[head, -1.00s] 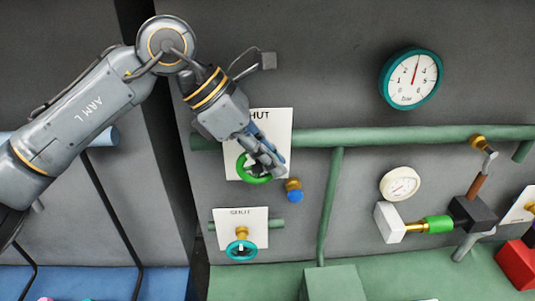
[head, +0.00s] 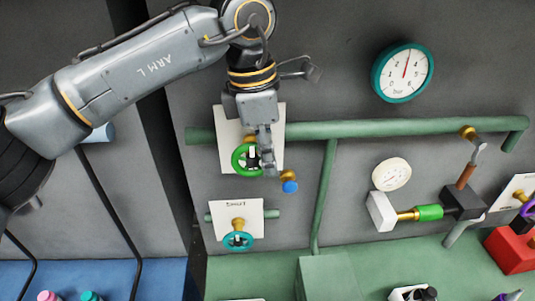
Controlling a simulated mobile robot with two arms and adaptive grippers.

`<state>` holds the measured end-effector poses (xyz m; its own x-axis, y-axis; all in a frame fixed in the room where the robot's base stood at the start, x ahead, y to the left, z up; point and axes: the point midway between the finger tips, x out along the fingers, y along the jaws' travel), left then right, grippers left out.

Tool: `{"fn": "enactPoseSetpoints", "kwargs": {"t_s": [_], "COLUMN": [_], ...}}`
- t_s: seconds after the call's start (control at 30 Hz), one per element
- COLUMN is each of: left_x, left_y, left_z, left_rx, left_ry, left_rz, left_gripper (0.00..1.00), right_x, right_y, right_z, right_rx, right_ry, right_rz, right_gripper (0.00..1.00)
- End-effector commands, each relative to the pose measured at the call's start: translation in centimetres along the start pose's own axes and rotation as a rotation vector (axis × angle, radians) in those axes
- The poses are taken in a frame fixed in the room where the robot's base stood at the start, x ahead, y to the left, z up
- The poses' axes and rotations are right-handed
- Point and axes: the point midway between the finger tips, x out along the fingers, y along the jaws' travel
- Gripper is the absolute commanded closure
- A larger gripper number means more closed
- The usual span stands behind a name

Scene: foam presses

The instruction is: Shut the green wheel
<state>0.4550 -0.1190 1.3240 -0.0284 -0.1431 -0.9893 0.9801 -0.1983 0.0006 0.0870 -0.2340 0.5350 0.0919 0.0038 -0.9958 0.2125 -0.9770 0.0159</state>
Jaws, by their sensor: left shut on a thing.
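The green wheel (head: 236,163) stands on the green pipe in front of a white card (head: 231,117), in the middle left of the head view. My left gripper (head: 262,166) comes down from above and is shut on the wheel's right side. The fingers hide that part of the rim. The print on the card is hidden behind my gripper. My right gripper is not in view.
Below is a teal wheel (head: 238,242) with its own white card. A blue-tipped brass fitting (head: 290,186) sits close to the right of my gripper. A teal-rimmed gauge (head: 402,72) and a green horizontal pipe (head: 380,129) are to the right.

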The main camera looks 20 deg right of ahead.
Motion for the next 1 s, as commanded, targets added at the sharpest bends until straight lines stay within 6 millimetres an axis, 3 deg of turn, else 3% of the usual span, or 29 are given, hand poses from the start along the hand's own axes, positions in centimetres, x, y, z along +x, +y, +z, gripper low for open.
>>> {"fn": "enactPoseSetpoints", "kwargs": {"t_s": [0.27,0.3,0.4,1.0], "left_x": [0.10,0.10,0.11,0.07], "left_y": [-0.01,-0.02,-0.02,-0.01], "left_z": [-0.04,-0.04,-0.04,-0.06], "left_rx": [0.001,0.001,0.001,0.000], "left_ry": [0.004,0.004,0.003,-0.007], "left_rz": [-0.001,-0.001,-0.001,-0.001], "left_gripper": [1.00,0.85,0.65,0.64], "right_x": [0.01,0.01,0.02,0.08], "right_y": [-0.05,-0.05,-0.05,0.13], "right_z": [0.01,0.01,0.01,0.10], "right_rx": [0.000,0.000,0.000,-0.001], "right_ry": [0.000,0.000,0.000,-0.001], "right_rz": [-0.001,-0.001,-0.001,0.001], "right_gripper": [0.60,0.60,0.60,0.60]}}
